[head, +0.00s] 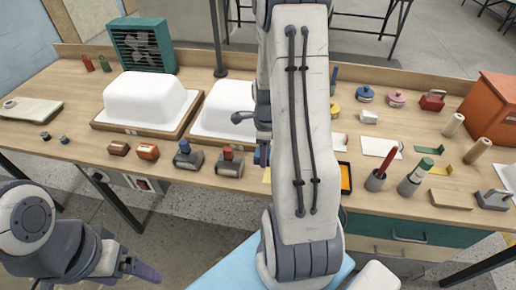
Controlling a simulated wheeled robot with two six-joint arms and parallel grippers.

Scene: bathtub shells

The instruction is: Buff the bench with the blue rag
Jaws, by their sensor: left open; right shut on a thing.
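The wooden bench (75,95) runs across the view, with many things on it. My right arm reaches over the middle of the bench and hides part of it. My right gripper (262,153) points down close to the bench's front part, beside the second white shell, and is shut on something. Only a small dark blue patch shows at its tips, which fits the blue rag; the rest is hidden, and I cannot tell whether it touches the bench. My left gripper (146,271) is open and empty, low in front of the bench.
Two white shells (148,96) stand on wooden bases, the second partly behind my arm. Several sanding blocks and tools (188,157) line the front. Cups (376,180), small pots and an orange box (490,105) crowd the right. Bare wood shows at front left.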

